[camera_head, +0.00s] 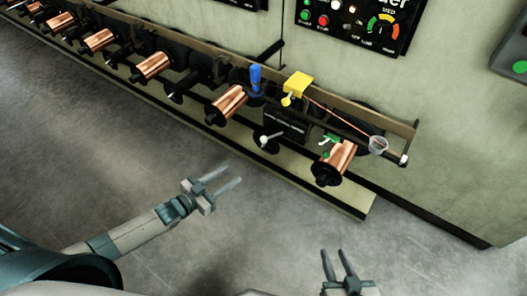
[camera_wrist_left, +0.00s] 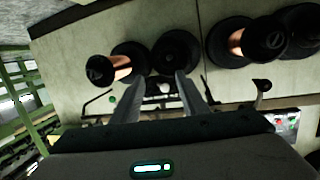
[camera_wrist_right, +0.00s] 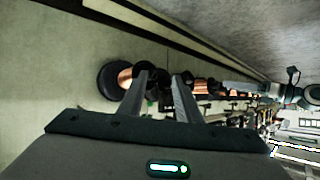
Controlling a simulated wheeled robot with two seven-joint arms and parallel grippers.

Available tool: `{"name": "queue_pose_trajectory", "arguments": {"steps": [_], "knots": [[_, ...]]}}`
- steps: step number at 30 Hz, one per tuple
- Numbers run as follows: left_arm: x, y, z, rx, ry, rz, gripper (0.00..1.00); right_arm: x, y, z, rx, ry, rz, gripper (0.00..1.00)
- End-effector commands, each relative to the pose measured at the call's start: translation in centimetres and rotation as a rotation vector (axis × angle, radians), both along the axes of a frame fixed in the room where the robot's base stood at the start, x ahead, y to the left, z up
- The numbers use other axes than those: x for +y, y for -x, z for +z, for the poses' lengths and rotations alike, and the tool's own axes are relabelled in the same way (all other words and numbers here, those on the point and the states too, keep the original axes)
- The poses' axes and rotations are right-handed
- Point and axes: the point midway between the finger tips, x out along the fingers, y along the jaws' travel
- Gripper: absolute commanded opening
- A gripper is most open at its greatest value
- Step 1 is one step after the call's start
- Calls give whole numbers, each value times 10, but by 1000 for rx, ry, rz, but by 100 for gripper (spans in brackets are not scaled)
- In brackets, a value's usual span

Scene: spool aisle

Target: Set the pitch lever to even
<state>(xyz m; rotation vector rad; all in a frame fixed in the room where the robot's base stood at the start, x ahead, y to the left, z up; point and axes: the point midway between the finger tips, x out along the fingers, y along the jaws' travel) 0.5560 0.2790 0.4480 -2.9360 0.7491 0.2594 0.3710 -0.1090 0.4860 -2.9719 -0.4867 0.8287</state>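A small white-knobbed lever (camera_head: 265,140) sits on a dark round hub low on the machine front, between two copper spools; I cannot tell for certain that it is the pitch lever, nor read any marks by it. A yellow block with a small yellow lever (camera_head: 297,86) is on the rail above, beside a blue post (camera_head: 255,78). My left gripper (camera_head: 233,175) is open and empty, below and left of the white-knobbed lever and apart from it. It also shows in the left wrist view (camera_wrist_left: 158,80). My right gripper (camera_head: 333,251) is open and empty, near the bottom edge.
Copper spools (camera_head: 229,104) and (camera_head: 337,160) flank the lever; more line the rail to the upper left. A control panel (camera_head: 360,22) is on the wall. The grey floor (camera_head: 110,150) is clear.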

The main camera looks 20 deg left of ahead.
Motion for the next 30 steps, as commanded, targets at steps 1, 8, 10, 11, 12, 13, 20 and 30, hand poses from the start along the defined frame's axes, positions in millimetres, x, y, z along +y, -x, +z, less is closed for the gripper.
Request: {"name": "queue_pose_trajectory", "arguments": {"steps": [1, 8, 10, 11, 12, 13, 20, 30], "knots": [[6, -8, 1, -43, 13, -35, 40, 3, 0, 6, -38, -19, 4, 31], [17, -17, 39, -149, 82, -135, 40, 10, 6, 63, -143, -76, 13, 31], [18, -17, 45, -160, 92, -147, 40, 11, 7, 72, -156, -83, 15, 31], [18, -17, 47, -163, 94, -150, 40, 11, 7, 74, -159, -86, 15, 31], [19, -17, 48, -165, 96, -153, 40, 11, 7, 76, -162, -87, 15, 31], [19, -16, 49, -165, 97, -153, 40, 11, 7, 77, -162, -87, 16, 31], [18, -17, 50, -165, 97, -152, 40, 11, 7, 78, -162, -87, 15, 31], [10, -28, 49, -166, 98, -152, 40, 12, 5, 80, -184, -92, 15, 31]]}}
